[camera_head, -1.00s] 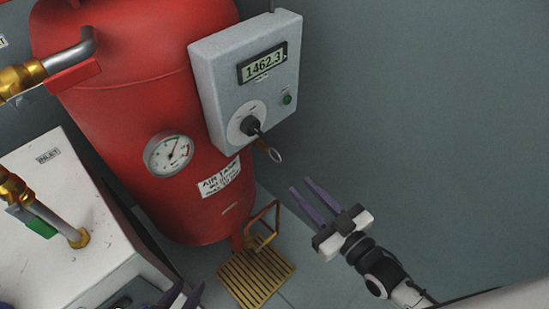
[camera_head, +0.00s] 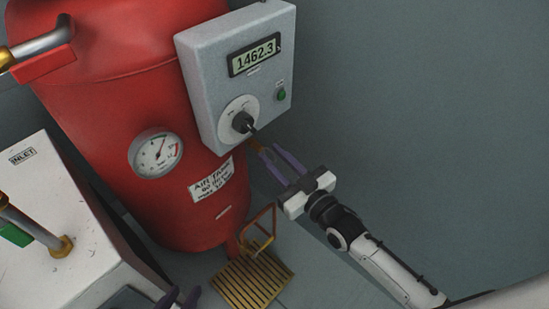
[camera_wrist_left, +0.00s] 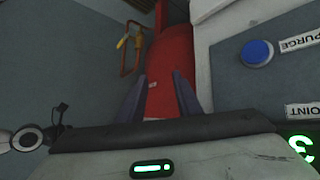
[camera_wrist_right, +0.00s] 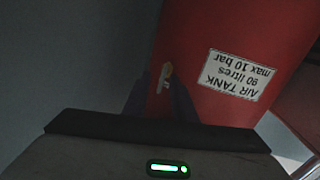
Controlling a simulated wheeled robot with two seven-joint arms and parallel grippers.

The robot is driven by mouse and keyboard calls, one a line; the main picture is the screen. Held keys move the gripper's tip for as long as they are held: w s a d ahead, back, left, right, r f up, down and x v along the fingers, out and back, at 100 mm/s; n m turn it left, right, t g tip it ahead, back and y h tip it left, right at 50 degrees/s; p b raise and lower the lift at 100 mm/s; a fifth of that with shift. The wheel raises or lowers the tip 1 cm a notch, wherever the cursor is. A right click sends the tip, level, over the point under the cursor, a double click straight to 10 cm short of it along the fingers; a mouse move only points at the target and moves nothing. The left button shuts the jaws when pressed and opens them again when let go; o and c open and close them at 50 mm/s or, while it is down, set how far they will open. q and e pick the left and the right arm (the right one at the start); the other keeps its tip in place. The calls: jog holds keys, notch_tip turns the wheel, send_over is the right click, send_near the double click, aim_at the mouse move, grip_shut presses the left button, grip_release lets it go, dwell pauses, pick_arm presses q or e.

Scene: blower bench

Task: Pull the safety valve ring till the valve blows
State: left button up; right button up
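The safety valve (camera_head: 256,145) is a small brass piece below the grey control box, beside the red air tank (camera_head: 120,100). My right gripper (camera_head: 270,149) is at the valve, fingers apart, with the tips around the place of its ring. The ring itself is hard to make out between them. In the right wrist view, a small pale and orange piece (camera_wrist_right: 165,76), seemingly the valve's end, shows between the open fingers (camera_wrist_right: 160,98). My left gripper (camera_wrist_left: 158,90) is open and empty in the left wrist view; its purple fingertips show at the head view's bottom edge (camera_head: 180,298).
The grey box (camera_head: 235,75) reads 1462.3 and has a knob (camera_head: 242,122) and green button (camera_head: 281,95). A round gauge (camera_head: 156,153) is on the tank. A yellow grate (camera_head: 252,280) lies below. A white inlet cabinet (camera_head: 60,200) stands left.

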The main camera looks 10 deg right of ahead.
grip_shut()
jog(key=shift+d, duration=0.1)
jog(key=shift+s+d+p, duration=0.2)
jog(key=shift+d+p, duration=0.05)
jog(key=shift+p, duration=0.3)
grip_release()
jog(key=shift+s, duration=0.1)
